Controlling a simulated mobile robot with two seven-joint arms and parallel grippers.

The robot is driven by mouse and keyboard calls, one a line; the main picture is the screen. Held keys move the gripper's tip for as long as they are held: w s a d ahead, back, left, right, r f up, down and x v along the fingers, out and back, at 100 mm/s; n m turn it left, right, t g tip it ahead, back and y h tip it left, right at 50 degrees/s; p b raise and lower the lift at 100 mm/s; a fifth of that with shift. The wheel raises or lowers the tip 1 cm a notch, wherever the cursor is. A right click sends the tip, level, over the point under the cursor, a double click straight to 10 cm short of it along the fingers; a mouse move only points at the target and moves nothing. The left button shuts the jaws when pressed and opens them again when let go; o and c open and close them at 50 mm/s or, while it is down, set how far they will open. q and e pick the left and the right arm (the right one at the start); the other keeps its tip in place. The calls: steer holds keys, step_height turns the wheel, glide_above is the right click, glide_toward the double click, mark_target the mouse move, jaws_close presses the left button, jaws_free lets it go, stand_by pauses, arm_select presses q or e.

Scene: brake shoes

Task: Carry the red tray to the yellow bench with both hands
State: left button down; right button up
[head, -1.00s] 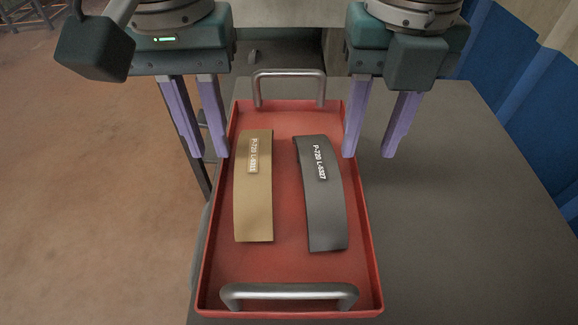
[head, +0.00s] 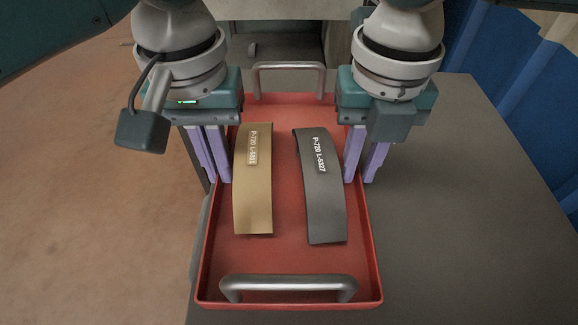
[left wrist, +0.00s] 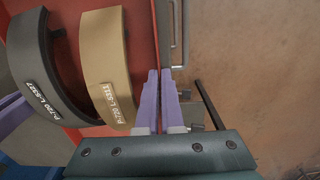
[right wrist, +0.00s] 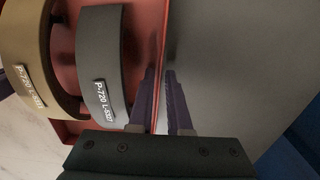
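The red tray (head: 290,255) lies on a dark grey table, its long sides running away from me. It has a metal handle at the near end (head: 289,283) and one at the far end (head: 290,67). In it lie a tan brake shoe (head: 253,190) and a dark grey brake shoe (head: 322,200). My left gripper (head: 214,180) has its lilac fingers closed on the left side wall, also in the left wrist view (left wrist: 159,85). My right gripper (head: 360,180) straddles the right side wall, its fingers close together around the rim in the right wrist view (right wrist: 160,85).
The table (head: 460,210) is bare to the right of the tray. A blue corrugated surface (head: 510,70) stands at the right. Open brown floor (head: 90,200) lies to the left. I cannot make out a yellow bench in these views.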

jaws_close()
stand_by(1.1)
arm_select(q)
steer(key=shift+r, duration=0.15)
arm_select(e)
steer(key=shift+r, duration=0.15)
